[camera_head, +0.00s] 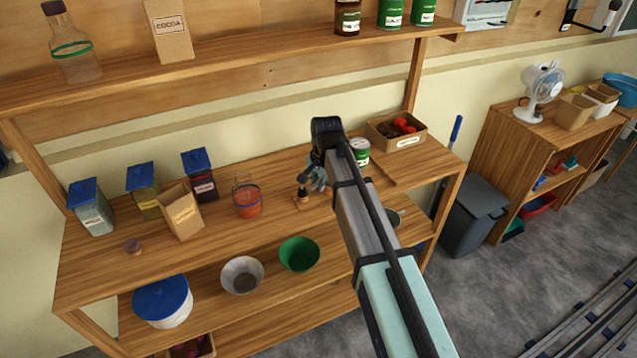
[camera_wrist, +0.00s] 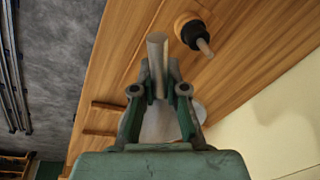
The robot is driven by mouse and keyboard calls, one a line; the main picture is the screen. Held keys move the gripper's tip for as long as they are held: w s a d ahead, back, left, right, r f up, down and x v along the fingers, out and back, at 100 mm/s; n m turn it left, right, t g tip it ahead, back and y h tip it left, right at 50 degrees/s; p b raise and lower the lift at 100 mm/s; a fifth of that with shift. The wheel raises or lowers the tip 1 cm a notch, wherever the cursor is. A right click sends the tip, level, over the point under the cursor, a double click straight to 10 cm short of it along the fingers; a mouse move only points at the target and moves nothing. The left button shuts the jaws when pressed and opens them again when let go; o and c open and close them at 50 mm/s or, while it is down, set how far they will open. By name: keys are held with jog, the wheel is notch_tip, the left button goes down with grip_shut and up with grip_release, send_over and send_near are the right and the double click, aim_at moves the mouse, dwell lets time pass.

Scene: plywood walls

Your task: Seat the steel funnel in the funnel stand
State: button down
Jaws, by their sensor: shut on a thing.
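My gripper (camera_wrist: 157,82) is shut on the steel funnel (camera_wrist: 157,55), gripping its grey spout. The spout sticks out past the fingertips, and the pale cone shows partly behind the fingers. In the head view my gripper (camera_head: 318,178) is over the bench top, mostly behind my arm, and the funnel cannot be made out there. I cannot identify the funnel stand for certain. A round wooden base with a black upright part (camera_wrist: 197,36) is beside the spout in the wrist view; a small wooden-based item (camera_head: 302,198) is near the gripper in the head view.
A green-labelled can (camera_head: 359,150) and a carton of red items (camera_head: 399,131) are behind my arm. The bench front centre is clear.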

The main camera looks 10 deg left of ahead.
jog(key=shift+f, duration=0.5)
dwell(0.3)
jog(key=c, duration=1.1)
grip_release()
jog(key=shift+c, duration=0.2)
notch_tip(320, 180, up, 12)
jog(key=s+d, duration=0.1)
jog(key=shift+s+d, duration=0.15)
jog(key=shift+s, duration=0.2)
